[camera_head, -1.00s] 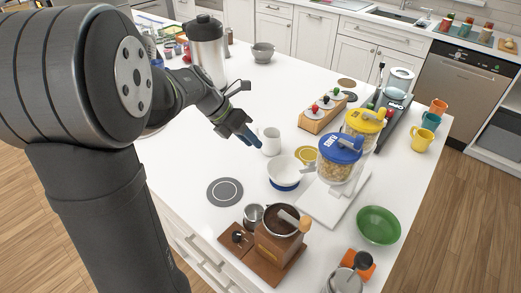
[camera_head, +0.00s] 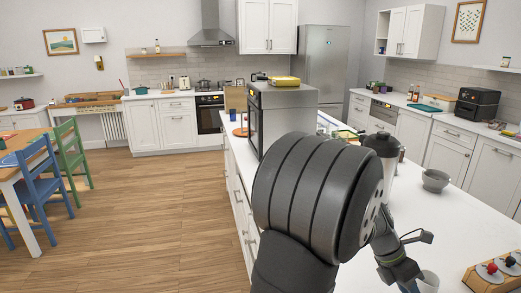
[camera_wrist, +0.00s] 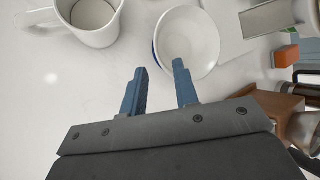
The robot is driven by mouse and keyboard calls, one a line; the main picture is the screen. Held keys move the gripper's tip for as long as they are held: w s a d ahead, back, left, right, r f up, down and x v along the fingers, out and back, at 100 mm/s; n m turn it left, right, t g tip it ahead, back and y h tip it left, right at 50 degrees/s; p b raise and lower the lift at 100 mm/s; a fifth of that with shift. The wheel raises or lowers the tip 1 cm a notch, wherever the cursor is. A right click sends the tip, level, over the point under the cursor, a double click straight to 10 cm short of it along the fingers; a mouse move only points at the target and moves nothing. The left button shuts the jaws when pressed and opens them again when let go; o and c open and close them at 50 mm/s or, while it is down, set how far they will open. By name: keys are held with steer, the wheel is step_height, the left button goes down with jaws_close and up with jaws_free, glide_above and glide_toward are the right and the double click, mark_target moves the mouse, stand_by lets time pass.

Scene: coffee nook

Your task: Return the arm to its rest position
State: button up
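My gripper (camera_wrist: 159,67) hangs over the white counter with its two blue fingers apart and nothing between them. In the head view my arm reaches over the counter at the lower right, and the fingertips run off the bottom edge. A white mug (camera_wrist: 82,30) stands at the upper left of the wrist view, and in the head view it shows beside the gripper (camera_head: 430,282). A white bowl (camera_wrist: 190,45) lies just beyond the fingertips in the wrist view, apart from them as far as I can tell.
A blender (camera_head: 384,147), a grey bowl (camera_head: 435,181) and a wooden rack (camera_head: 482,276) stand on the counter (camera_head: 460,225). A microwave (camera_head: 288,105) stands behind my arm.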

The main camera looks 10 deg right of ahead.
steer(key=x, duration=0.5)
steer(key=shift+s+f, duration=0.15)
steer(key=shift+f, duration=0.05)
steer(key=shift+d+r, duration=0.1)
steer(key=shift+d, duration=0.05)
steer(key=shift+r, duration=1.65)
